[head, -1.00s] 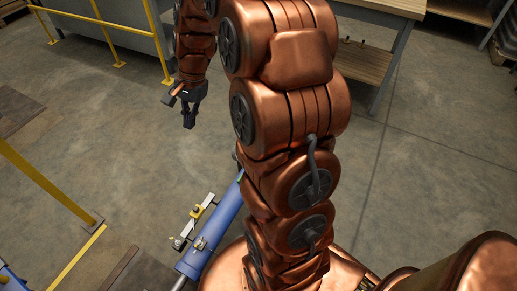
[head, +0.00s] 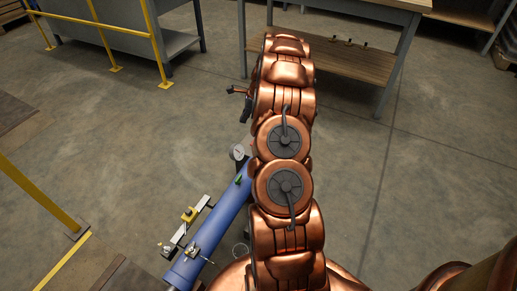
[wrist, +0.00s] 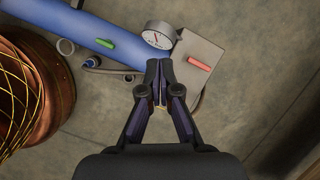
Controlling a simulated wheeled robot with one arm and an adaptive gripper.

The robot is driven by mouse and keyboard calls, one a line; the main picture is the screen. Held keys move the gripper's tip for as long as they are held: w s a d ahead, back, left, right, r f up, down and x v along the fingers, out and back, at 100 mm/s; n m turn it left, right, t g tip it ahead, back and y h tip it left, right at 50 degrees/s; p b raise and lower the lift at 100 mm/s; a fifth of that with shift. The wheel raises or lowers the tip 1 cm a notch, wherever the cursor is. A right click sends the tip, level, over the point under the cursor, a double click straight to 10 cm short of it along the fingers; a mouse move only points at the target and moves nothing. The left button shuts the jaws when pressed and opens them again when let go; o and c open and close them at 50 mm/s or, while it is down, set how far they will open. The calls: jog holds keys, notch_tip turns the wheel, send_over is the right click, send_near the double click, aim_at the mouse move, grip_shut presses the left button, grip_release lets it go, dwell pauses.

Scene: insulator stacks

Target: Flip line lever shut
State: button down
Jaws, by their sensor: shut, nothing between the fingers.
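No lever in view is labelled, so I cannot tell which is the line lever. In the wrist view a green lever (wrist: 105,43) lies along a blue pipe (wrist: 75,26), and a red lever (wrist: 199,64) sits on a grey plate (wrist: 207,49) right of a round gauge (wrist: 157,37). The green lever also shows in the head view (head: 239,181). My gripper (wrist: 159,66) is shut and empty, its tips appearing just below the gauge and left of the red lever; contact cannot be told. In the head view my arm mostly hides the gripper.
A bar with a yellow block (head: 189,214) and a small valve (head: 192,252) sit by the pipe's near end. A yellow railing (head: 93,34) stands at upper left, a workbench (head: 335,54) behind my arm. Open floor lies left of the pipe.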

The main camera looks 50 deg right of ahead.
jog(key=s+d+f+m+b, duration=0.2)
jog(key=d+f+m, duration=0.1)
jog(key=d+f, duration=0.3)
jog(key=s+d+f+m+h+b, duration=0.1)
jog(key=s+d+f+m+b, duration=0.1)
jog(key=d+f, duration=0.5)
notch_tip(320, 180, down, 2)
jog(key=shift+s+f+m+t, duration=0.1)
jog(key=shift+s+m+t, duration=0.2)
jog(key=shift+s+m, duration=0.1)
jog(key=shift+f, duration=0.1)
jog(key=b+x, duration=0.3)
jog(key=x, duration=0.7)
jog(key=shift+d+f+b, duration=0.1)
jog(key=shift+f+b, duration=0.1)
jog(key=shift+b, duration=0.1)
jog(key=shift+w+a+r+b, duration=0.1)
jog(key=shift+w+a+b, duration=0.1)
jog(key=shift+w, duration=0.35)
jog(key=shift+w+a+r+b, duration=0.1)
jog(key=shift+w+b, duration=0.05)
jog(key=shift+w, duration=0.35)
jog(key=shift+w+a, duration=0.25)
jog(key=shift+w, duration=0.6)
jog(key=shift+r, duration=0.2)
